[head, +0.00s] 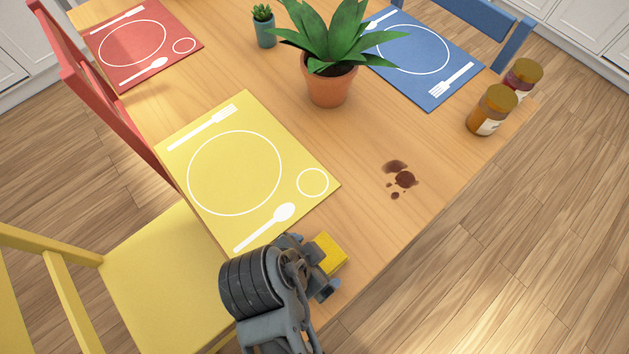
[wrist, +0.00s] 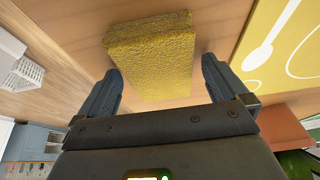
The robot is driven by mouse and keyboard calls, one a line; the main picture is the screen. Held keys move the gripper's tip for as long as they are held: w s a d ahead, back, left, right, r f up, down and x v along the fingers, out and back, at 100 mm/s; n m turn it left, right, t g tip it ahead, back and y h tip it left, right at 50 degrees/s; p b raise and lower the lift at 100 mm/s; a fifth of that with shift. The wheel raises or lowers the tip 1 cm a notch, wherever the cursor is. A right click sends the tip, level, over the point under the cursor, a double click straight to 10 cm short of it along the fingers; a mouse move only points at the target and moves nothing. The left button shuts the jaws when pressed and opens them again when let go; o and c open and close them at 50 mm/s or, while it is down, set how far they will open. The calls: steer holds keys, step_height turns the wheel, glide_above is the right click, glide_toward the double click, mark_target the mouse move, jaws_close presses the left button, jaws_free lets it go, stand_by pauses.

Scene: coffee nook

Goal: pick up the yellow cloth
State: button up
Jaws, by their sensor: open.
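The yellow cloth (head: 330,252) is a small, thick, rough-textured yellow block near the table's front edge, just beyond the yellow placemat's spoon corner. In the wrist view the cloth (wrist: 150,60) lies ahead of my gripper, between the lines of its two fingers. My gripper (head: 314,266) is open, close to the cloth, with one finger on either side of it in the picture. The wrist view shows a gap between each finger and the cloth's near part. My gripper partly hides the cloth in the head view.
A yellow placemat (head: 262,150) lies beside the cloth. A dark brown spill (head: 403,179) is on the bare wood to the right. A potted plant (head: 329,86) and two jars (head: 490,112) stand farther off. A yellow chair (head: 165,275) is at the left.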

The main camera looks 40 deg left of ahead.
steer(key=shift+c, duration=0.4)
steer(key=c, duration=1)
steer(key=shift+r, duration=0.1)
steer(key=shift+r, duration=0.55)
step_height(320, 180, up, 3)
steer(key=shift+f, duration=0.1)
steer(key=d+r, duration=0.2)
steer(key=d, duration=0.2)
steer(key=d+r, duration=0.2)
steer(key=d, duration=0.1)
steer(key=d+r+b, duration=0.1)
steer(key=d+r, duration=0.2)
steer(key=d, duration=0.1)
steer(key=shift+w+d, duration=0.3)
steer(key=shift+d, duration=0.05)
